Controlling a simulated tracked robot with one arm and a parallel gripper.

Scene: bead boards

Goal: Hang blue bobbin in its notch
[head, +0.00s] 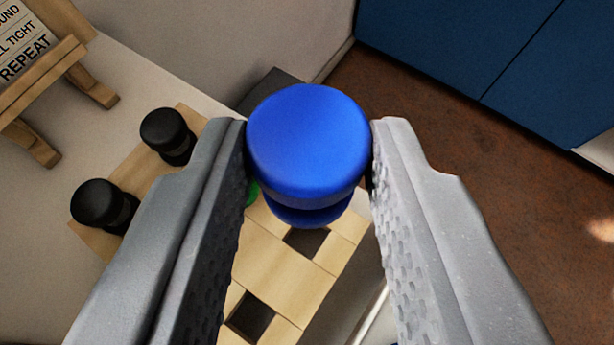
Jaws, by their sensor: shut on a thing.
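The blue bobbin (308,140) is between the fingertips of my gripper (309,160), which is shut on it. Its round top faces the camera and a lower flange shows beneath. Below it is a light wooden board (290,274) with square dark openings. One notch (306,240) shows just below the bobbin, and another notch (250,317) is nearer the bottom of the picture. The bobbin hides part of the board, and how high it is above the board I cannot tell.
Two black bobbins (167,136) (102,205) stand on the board's left part. A bit of green (252,192) shows beside the left finger. A wooden stand with a printed sign (30,50) is at the upper left. Blue cabinets (480,45) and brown floor (450,160) lie to the right.

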